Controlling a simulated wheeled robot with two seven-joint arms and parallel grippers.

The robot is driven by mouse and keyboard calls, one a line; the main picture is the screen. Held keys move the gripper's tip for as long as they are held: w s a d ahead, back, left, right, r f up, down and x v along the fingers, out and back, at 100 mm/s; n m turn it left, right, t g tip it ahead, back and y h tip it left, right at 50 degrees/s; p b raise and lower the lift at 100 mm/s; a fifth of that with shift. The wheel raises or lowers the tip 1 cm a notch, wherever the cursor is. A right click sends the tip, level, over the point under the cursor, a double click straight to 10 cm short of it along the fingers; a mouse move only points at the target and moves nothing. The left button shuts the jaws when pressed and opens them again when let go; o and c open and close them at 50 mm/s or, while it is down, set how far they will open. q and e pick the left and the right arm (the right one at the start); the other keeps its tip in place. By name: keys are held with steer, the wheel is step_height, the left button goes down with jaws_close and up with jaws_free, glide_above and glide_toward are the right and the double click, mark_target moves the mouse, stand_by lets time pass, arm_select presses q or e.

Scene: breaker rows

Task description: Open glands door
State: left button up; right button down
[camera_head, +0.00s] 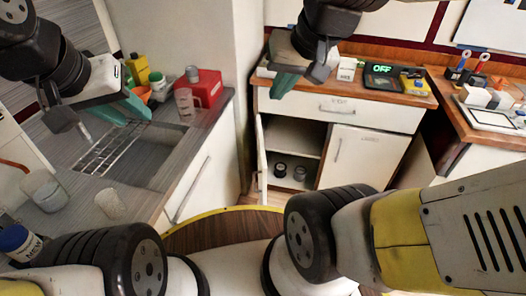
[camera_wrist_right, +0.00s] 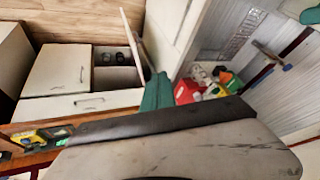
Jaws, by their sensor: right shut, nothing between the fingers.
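The low white cabinet's left door (camera_head: 262,158) stands swung open, seen nearly edge-on in the head view. It also shows as a thin slab in the right wrist view (camera_wrist_right: 134,42). Its label is not readable. Inside the opening is a shelf, with small dark-rimmed jars (camera_head: 280,170) on the cabinet floor. My right gripper (camera_head: 284,84) is shut and empty, above the cabinet's top left corner. Its teal fingers (camera_wrist_right: 157,92) overlap the door's end in the wrist view; contact cannot be told. My left gripper (camera_head: 128,106) is over the sink counter; its finger gap is unclear.
The drawer (camera_head: 337,108) and the right cabinet door (camera_head: 345,157) are shut. A device reading OFF (camera_head: 381,75) sits on the cabinet top. A red container (camera_head: 203,87), a clear jug (camera_head: 186,104) and bottles crowd the sink counter at left. A white wall divides the two areas.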

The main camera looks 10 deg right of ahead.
steer(key=w+d+f+m+g, duration=0.25)
steer(key=w+f+m, duration=0.25)
steer(key=w+f, duration=0.4)
steer(key=w+d+f+m+g, duration=0.1)
steer(key=w+d+f+m, duration=0.2)
steer(key=w+f+m, duration=0.6)
steer(key=w+d+f+m+g, duration=0.1)
steer(key=w+d+f+m, duration=0.1)
steer(key=f, duration=0.7)
steer(key=w+d+f+m, duration=0.1)
steer(key=w+d+f, duration=0.15)
steer(key=f, duration=0.55)
steer(key=w+d+f+m+g, duration=0.1)
steer(key=d+f+m, duration=0.1)
steer(key=f, duration=0.7)
steer(key=a+f, duration=0.6)
steer(key=f, duration=0.3)
steer(key=shift+w+f, duration=0.2)
steer(key=shift+w, duration=0.15)
steer(key=shift+a, duration=0.15)
